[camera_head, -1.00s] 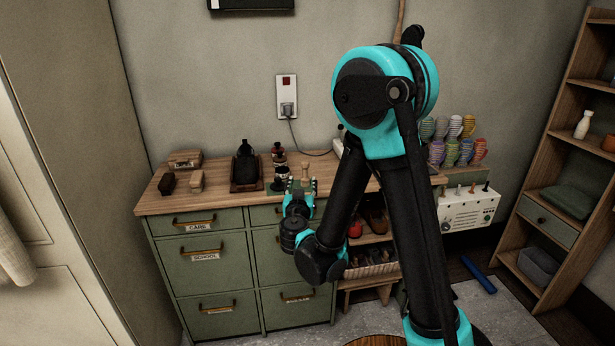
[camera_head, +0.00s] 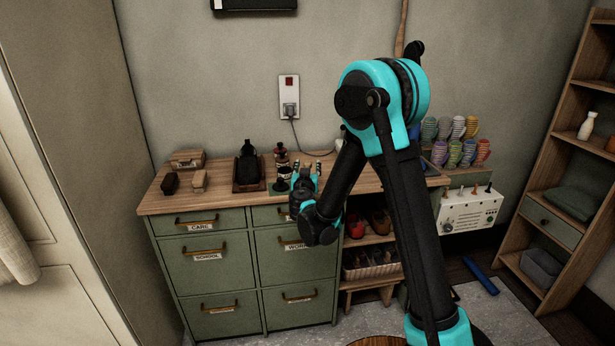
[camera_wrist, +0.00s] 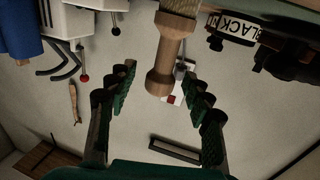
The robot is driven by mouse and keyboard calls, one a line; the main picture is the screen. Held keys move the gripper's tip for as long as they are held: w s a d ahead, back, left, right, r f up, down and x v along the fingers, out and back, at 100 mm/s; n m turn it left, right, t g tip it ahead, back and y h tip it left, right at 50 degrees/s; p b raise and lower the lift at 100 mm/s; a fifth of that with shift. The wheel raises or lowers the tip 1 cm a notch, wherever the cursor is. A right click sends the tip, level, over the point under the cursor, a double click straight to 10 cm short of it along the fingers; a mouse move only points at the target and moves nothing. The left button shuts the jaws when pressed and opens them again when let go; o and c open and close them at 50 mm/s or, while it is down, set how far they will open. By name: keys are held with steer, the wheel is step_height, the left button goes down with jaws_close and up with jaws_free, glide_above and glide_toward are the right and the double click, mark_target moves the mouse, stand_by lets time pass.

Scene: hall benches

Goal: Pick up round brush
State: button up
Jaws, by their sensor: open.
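The round brush (camera_wrist: 161,82) shows in the wrist view as a light wooden handle with a pale bristle end at the top edge. Its handle lies in the gap between the fingertips, with space on both sides. My gripper (camera_wrist: 158,76) is open and not closed on it.
A dark bottle (camera_head: 281,158) stands just left of my gripper; a black-labelled jar (camera_wrist: 262,36) shows in the wrist view. A tray (camera_head: 248,187) holds a dark item. A white switch box (camera_head: 467,210) is right.

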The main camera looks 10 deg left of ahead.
steer(key=shift+w, duration=0.3)
jaws_close()
stand_by(0.3)
step_height(320, 180, up, 20)
stand_by(0.6)
